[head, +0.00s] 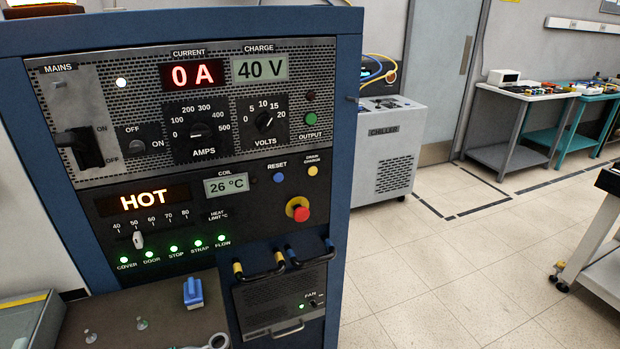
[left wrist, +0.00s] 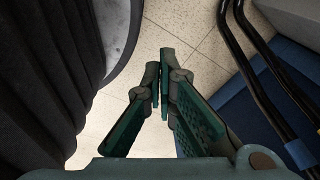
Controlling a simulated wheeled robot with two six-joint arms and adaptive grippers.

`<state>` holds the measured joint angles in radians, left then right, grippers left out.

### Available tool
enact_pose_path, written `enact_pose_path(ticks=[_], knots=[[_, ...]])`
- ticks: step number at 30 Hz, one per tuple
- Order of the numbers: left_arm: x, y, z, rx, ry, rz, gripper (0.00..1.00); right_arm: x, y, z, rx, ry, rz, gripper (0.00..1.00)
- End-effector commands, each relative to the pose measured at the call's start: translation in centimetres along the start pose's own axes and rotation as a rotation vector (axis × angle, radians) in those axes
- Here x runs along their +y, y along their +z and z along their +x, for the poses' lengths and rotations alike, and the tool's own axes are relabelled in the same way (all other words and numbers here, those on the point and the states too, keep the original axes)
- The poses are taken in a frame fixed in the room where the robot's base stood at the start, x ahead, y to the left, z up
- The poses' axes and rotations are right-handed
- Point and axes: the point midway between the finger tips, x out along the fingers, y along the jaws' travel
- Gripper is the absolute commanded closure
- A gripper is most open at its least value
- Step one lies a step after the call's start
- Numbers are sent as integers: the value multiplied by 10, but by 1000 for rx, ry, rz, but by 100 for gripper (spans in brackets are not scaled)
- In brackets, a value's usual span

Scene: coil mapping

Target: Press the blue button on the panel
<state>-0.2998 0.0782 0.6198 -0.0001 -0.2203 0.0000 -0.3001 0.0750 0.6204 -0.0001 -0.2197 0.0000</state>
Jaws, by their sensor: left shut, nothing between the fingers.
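The blue button (head: 279,178) sits on the panel (head: 190,210) under the RESET label, right of the COIL display reading 26 °C. A yellow button (head: 313,171) is to its right and a red stop knob (head: 298,209) is below. The display on the left of the panel reads HOT. My left gripper (left wrist: 163,58) shows in the left wrist view, its fingers together and empty, above the tiled floor. The blue button is not in the left wrist view. Neither gripper shows in the head view.
A grey shelf with a blue object (head: 193,292) juts out at the lower left. A chiller (head: 388,150) stands behind, right of the cabinet.

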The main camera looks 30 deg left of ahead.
Motion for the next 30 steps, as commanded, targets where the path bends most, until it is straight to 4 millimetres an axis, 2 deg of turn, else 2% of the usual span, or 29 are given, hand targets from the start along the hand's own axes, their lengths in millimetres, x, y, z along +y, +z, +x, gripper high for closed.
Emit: enact_pose_path(ticks=[7, 11, 14, 17, 18, 21, 24, 28, 30], knots=[[-2, 3, -1, -5, -3, 1, 100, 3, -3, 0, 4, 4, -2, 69], [-8, -18, -10, 24, -10, 13, 100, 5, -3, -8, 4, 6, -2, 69], [-19, -57, -29, 74, -26, 35, 100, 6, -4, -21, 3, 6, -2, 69], [-33, -112, -62, 145, -49, 70, 100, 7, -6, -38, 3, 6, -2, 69], [-39, -135, -79, 175, -60, 86, 100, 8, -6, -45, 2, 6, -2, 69], [-52, -188, -124, 247, -89, 126, 100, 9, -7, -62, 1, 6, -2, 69], [-63, -236, -175, 319, -118, 164, 100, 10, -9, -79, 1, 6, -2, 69], [-72, -284, -244, 404, -156, 210, 100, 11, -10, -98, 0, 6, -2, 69], [-87, -320, -266, 483, -205, 262, 100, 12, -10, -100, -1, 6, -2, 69]])
